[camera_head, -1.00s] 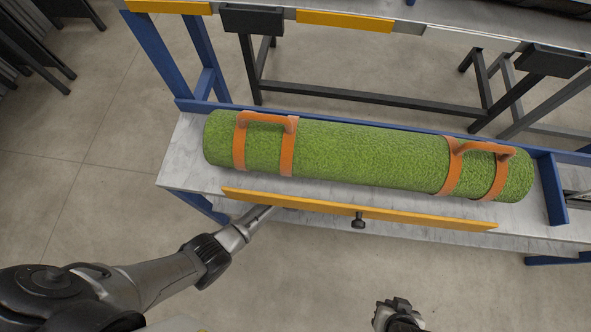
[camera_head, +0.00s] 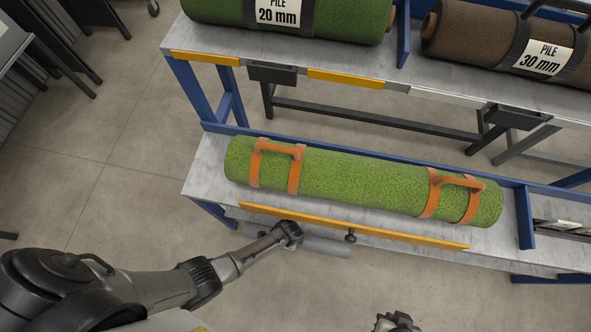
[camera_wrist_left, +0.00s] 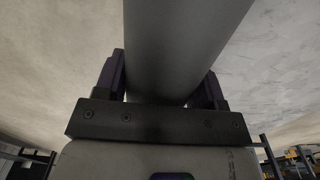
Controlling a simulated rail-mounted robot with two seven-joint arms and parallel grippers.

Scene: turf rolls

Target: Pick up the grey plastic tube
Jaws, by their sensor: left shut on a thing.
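The grey plastic tube (camera_head: 325,247) sticks out to the right of my left gripper (camera_head: 289,234), just in front of the shelf's orange front strip in the head view. My left gripper is shut on the tube. In the left wrist view the tube (camera_wrist_left: 185,45) passes between the two dark fingers (camera_wrist_left: 168,92) and fills the upper middle. Part of the tube is hidden by the gripper in the head view. My right gripper (camera_head: 397,323) shows only at the bottom edge, away from the tube, and its opening cannot be made out.
A green turf roll (camera_head: 360,183) with orange straps and handles lies on the lower shelf (camera_head: 208,168), behind an orange strip (camera_head: 350,226) with a black knob. Labelled rolls, green (camera_head: 335,18) and brown (camera_head: 460,35), lie on the upper bench.

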